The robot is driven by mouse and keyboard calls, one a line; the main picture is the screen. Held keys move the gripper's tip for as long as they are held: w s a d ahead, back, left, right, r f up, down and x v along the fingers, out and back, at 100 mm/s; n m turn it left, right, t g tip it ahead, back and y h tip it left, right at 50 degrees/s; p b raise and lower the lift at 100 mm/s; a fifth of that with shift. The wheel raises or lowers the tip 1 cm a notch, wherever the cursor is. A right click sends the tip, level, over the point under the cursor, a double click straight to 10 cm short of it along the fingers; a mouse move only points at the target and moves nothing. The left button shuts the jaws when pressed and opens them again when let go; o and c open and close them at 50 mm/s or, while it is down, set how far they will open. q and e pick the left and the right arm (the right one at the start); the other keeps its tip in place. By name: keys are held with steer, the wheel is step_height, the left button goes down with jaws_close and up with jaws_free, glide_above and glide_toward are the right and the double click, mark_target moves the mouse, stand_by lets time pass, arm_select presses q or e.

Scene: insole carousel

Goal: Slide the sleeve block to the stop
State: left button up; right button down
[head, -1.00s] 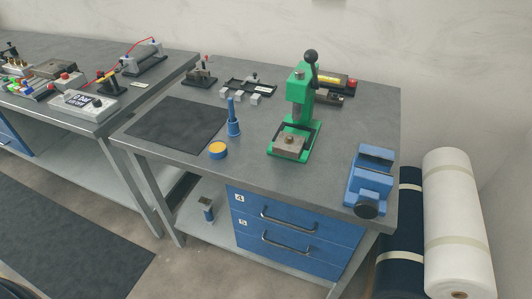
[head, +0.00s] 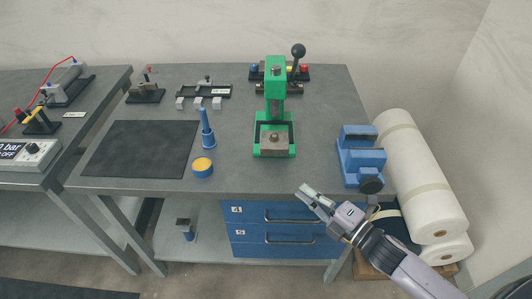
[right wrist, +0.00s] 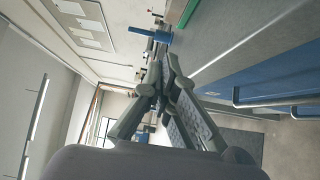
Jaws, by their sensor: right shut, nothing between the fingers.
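My right gripper (head: 309,191) is shut and empty in front of the table's front edge, above the blue drawers. Its fingers (right wrist: 168,75) also show in the right wrist view. I cannot tell for sure which part is the sleeve block. A dark rail fixture (head: 203,90) with several small light grey blocks in front of it lies at the back of the table. Another dark fixture (head: 146,95) with a red-topped post stands left of it. Both are far from my right gripper, and their small details are too fine to read. My left gripper is not in view.
A green press (head: 275,110) stands mid-table. A blue vise (head: 360,158) is at the front right. A blue post (head: 207,130) and a yellow-topped blue tin (head: 203,168) stand beside the dark mat (head: 140,148). White rolls (head: 425,180) lean right of the table.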

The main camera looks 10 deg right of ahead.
steer(key=x, duration=0.3)
steer(key=p, duration=0.2)
glide_toward(265, 149)
steer(key=shift+s+a+r, duration=0.1)
steer(key=shift+s+a, duration=0.3)
steer(key=shift+a, duration=0.2)
steer(key=shift+s+a+r, duration=0.1)
steer(key=shift+s+a, duration=0.35)
steer(key=shift+a, duration=0.2)
steer(key=w, duration=0.4)
steer(key=shift+w+a+f+p, duration=0.1)
steer(key=shift+w+a+p, duration=0.05)
steer(key=shift+w+p, duration=0.2)
steer(key=shift+w, duration=0.5)
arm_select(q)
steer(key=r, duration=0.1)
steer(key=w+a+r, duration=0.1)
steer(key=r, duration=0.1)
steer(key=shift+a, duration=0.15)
arm_select(e)
steer(key=shift+f, duration=0.1)
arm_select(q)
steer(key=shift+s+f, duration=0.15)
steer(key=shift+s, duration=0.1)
arm_select(e)
steer(key=shift+w+d, duration=0.1)
steer(key=shift+d, duration=0.1)
